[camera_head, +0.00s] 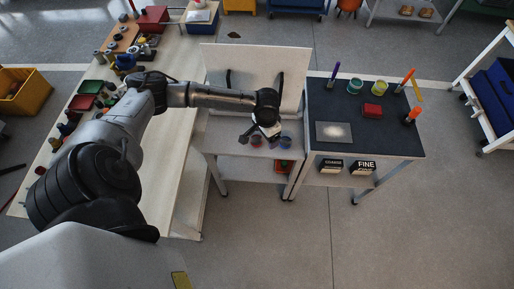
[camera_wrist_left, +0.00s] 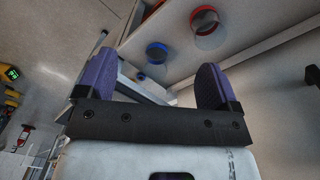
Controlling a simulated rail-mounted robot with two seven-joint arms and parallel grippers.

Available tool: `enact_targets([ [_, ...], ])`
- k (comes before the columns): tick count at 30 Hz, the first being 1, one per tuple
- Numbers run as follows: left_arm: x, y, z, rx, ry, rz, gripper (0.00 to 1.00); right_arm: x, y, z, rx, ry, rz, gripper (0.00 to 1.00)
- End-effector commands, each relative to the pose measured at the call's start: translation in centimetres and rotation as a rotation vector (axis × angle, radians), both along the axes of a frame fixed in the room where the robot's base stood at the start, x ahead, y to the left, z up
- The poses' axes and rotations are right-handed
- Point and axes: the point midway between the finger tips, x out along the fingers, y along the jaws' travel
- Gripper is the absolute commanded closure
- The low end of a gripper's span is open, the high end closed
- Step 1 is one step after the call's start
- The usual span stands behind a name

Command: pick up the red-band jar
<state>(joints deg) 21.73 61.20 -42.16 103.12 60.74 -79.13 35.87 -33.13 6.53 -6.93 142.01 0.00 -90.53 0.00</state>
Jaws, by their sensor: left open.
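My right gripper is out of view.
The small grey table (camera_head: 222,140) has an upright back panel (camera_head: 250,62). To its right, a dark-topped bench (camera_head: 375,140) holds cups, a red block and upright tools. A long workbench (camera_head: 172,185) on the left carries cluttered parts. Floor in front is clear.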

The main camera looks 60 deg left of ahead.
Motion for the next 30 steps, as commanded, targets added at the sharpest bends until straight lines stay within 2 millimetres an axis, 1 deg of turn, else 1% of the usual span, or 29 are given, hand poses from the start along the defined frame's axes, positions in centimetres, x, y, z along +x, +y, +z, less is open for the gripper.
enact_targets([
  [1, 0.6, 2.1, -1.2, 0.014, 0.002, 0.054, 0.14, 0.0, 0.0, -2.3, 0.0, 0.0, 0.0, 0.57],
  [3, 1.0, 4.2, -1.2, 0.022, 0.007, 0.121, 0.14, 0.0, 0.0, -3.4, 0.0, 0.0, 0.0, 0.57],
  [6, 1.3, 6.4, -1.1, 0.026, 0.014, 0.197, 0.14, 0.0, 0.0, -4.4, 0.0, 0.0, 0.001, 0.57],
  [9, 1.4, 7.9, -1.0, 0.027, 0.015, 0.246, 0.14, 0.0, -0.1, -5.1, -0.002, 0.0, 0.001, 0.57],
  [11, 1.5, 8.4, -1.2, 0.028, 0.017, 0.264, 0.14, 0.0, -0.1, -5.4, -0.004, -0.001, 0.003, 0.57],
  [14, 1.5, 8.7, -2.4, 0.027, 0.017, 0.28, 0.14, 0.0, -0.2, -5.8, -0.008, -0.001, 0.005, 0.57],
  [21, 1.4, 8.7, -6.5, 0.027, 0.019, 0.28, 0.14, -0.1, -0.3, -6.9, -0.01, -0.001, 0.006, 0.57],
  [24, 1.4, 8.7, -7.8, 0.027, 0.018, 0.279, 0.14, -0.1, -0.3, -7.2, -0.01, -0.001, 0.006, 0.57],
  [27, 1.4, 8.8, -8.6, 0.028, 0.017, 0.279, 0.14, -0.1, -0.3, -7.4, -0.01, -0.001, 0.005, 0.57],
  [30, 1.4, 8.7, -9.1, 0.028, 0.017, 0.278, 0.14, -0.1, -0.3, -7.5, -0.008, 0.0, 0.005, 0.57],
])
